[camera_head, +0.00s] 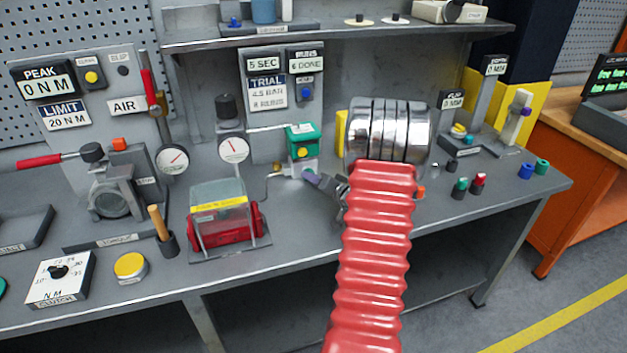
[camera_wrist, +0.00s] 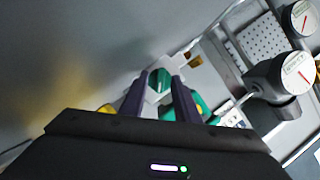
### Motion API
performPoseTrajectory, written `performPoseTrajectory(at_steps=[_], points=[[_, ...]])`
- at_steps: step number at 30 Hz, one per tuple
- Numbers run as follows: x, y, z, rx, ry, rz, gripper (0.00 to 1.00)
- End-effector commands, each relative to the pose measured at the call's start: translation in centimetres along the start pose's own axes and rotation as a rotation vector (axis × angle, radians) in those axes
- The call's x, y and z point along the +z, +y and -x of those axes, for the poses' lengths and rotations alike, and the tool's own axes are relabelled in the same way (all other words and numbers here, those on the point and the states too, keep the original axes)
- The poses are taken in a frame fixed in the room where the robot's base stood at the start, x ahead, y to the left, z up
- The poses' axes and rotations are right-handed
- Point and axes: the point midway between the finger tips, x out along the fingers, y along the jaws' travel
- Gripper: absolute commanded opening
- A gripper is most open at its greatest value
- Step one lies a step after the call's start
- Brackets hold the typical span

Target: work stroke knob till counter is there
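My gripper (camera_head: 318,182) is at the foot of the green actuator box (camera_head: 302,140), which has a yellow button on its front. In the wrist view its two dark purple fingers (camera_wrist: 160,78) stand apart, with a round green part (camera_wrist: 160,84) showing between their tips. I cannot tell whether the fingers touch it. Two small black readouts stand at the back right, one on the taller post (camera_head: 495,66) and one on the lower post (camera_head: 452,100); both seem to show 0. Their labels are too small to read surely, and no stroke label is clear.
A pressure gauge (camera_head: 233,150) stands left of the green box. A red cylinder under a clear guard (camera_head: 228,222) sits in front. My red ribbed sleeve and chrome joint cover the bench's middle. Small coloured pegs (camera_head: 526,171) stand at the right edge. A shelf (camera_head: 330,35) runs above.

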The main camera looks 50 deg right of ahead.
Motion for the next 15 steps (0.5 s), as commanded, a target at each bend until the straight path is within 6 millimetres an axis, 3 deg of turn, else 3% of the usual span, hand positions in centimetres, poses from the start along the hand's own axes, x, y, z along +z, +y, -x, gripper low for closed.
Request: performPoseTrajectory(at_steps=[8,15], points=[[0.01,-0.02,-0.12,0.0,0.0,0.0,0.29],[0.01,-0.02,-0.11,0.0,0.0,0.0,0.13]])
